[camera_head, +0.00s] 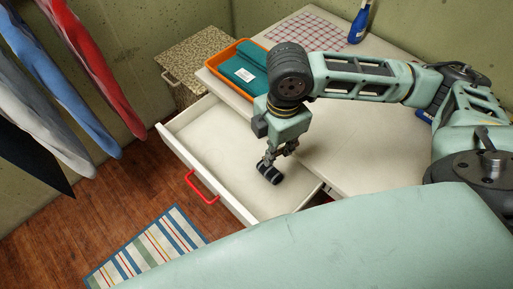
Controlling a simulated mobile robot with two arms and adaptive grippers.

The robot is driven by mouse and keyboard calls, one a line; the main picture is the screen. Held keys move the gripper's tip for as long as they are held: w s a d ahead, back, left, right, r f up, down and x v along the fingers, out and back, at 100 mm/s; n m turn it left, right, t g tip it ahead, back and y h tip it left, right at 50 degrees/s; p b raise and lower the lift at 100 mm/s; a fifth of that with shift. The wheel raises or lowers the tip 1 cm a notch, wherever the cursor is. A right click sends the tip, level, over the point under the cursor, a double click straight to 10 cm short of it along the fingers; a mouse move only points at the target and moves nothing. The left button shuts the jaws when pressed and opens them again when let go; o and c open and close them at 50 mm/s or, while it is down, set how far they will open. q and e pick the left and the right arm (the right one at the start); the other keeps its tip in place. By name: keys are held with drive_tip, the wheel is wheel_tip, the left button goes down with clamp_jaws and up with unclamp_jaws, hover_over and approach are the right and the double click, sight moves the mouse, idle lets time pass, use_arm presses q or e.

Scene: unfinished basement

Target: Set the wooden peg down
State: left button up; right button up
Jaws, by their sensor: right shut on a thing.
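My right gripper (270,172) points down over the open white drawer (222,152), near the drawer's right side. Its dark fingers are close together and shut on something. The wooden peg cannot be made out; the fingers and wrist hide what is between them. I cannot tell whether the fingers touch the drawer floor or hang above it. The visible drawer floor is bare. My left gripper is not in view.
The drawer has a red handle (202,187). On the white top (372,152) stand an orange tray (213,64) with teal cloth (243,68), a checked mat (308,31) and a blue bottle (359,24). A striped rug (147,250) lies on the floor. Clothes hang at left.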

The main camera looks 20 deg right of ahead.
wheel_tip(320, 180, down, 8)
drive_tip(key=s+d+n+b, duration=0.2)
drive_tip(key=n+b, duration=0.1)
drive_tip(key=n, duration=1.4)
hover_over(247, 177)
wheel_tip(247, 177, down, 8)
drive_tip(key=shift+a+f, duration=0.1)
drive_tip(key=shift+f, duration=2)
drive_tip(key=shift+f, duration=0.15)
drive_tip(key=o, duration=0.7)
drive_tip(key=shift+o, duration=0.2)
